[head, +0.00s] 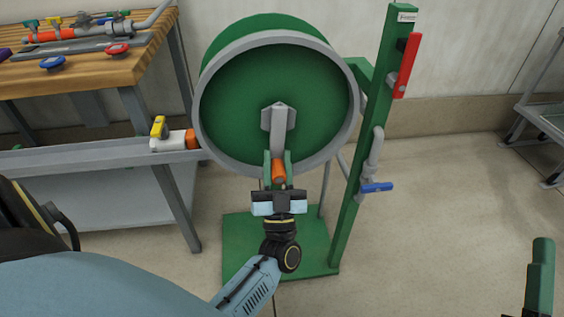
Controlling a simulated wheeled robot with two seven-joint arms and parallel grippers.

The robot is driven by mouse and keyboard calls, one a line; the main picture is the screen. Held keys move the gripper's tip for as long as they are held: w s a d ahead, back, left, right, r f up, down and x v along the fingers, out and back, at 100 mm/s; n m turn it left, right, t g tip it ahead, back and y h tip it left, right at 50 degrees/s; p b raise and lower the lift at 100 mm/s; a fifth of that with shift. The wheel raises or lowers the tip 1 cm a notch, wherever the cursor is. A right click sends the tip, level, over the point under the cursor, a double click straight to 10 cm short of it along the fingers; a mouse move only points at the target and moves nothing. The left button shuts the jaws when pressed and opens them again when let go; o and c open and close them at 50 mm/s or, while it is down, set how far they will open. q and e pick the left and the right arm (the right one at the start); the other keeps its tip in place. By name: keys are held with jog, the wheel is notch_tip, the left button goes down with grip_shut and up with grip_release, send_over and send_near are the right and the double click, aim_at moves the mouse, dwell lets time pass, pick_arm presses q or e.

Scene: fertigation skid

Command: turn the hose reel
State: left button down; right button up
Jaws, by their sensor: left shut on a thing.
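The hose reel is a large green drum with a grey rim (204,130), upright on a green stand. A grey crank arm (280,130) runs from the hub at its centre down toward the lower rim. An orange crank handle (278,172) is at the crank's lower end. My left gripper (277,165) is shut on this handle, with one green finger on each side of it. The fingers hide part of the crank end. A green finger of my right gripper (541,268) shows at the lower right edge, away from the reel; its opening cannot be made out.
A green post (362,160) with a red lever (407,66) and a blue-handled valve (376,187) stands just right of the reel. A wooden bench (130,70) with pipe parts is at the left. A yellow-handled valve (159,128) sits near the rim. Floor at right is clear.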

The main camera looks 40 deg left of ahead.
pick_arm(q)
jog(key=shift+w+d+m+t+h, duration=0.3)
jog(key=shift+w+d+h, duration=0.05)
jog(key=shift+d+h, duration=0.1)
jog(key=c, duration=1.1)
grip_release()
jog(key=shift+w, duration=0.1)
jog(key=shift+c, duration=0.2)
jog(key=shift+a, duration=0.1)
pick_arm(e)
jog(key=shift+d, duration=0.2)
pick_arm(q)
jog(key=shift+s+f, duration=0.15)
jog(key=shift+s, duration=0.05)
jog(key=v, duration=1.3)
jog(key=shift+p, duration=0.3)
pick_arm(e)
jog(key=shift+w+f+g, duration=0.25)
jog(key=shift+f+g, duration=0.15)
jog(key=shift+f, duration=0.05)
jog(key=shift+a, duration=0.1)
